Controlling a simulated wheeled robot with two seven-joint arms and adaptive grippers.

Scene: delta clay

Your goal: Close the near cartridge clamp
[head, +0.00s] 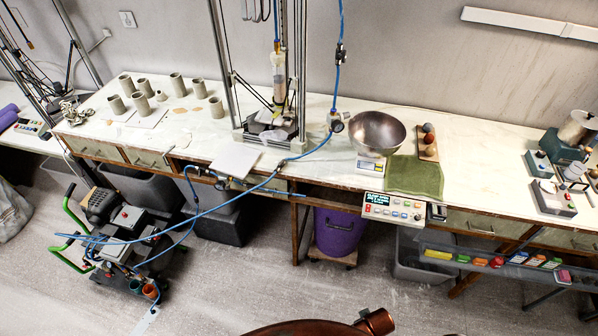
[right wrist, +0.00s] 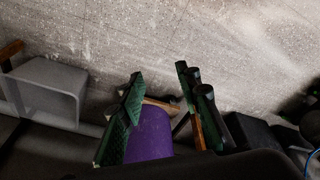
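The delta printer (head: 240,95) stands on the long white table, with an upright pale cartridge (head: 278,75) on its axis. A horizontal metal fitting with a blue hose (head: 222,181) lies along the table's front edge; I cannot tell whether the near clamp is part of it. No clamp's state can be made out. My right gripper (right wrist: 158,80) shows in the right wrist view, its two green-padded fingers apart with nothing held between them. Behind them are the floor and the purple bucket (right wrist: 150,134). Neither gripper shows in the head view.
A metal bowl (head: 377,132) stands on a scale, beside a green cloth (head: 415,177). A control panel (head: 393,207) hangs at the front edge. A compressor (head: 125,225) stands on the floor at left. The blue hose crosses in front of the table.

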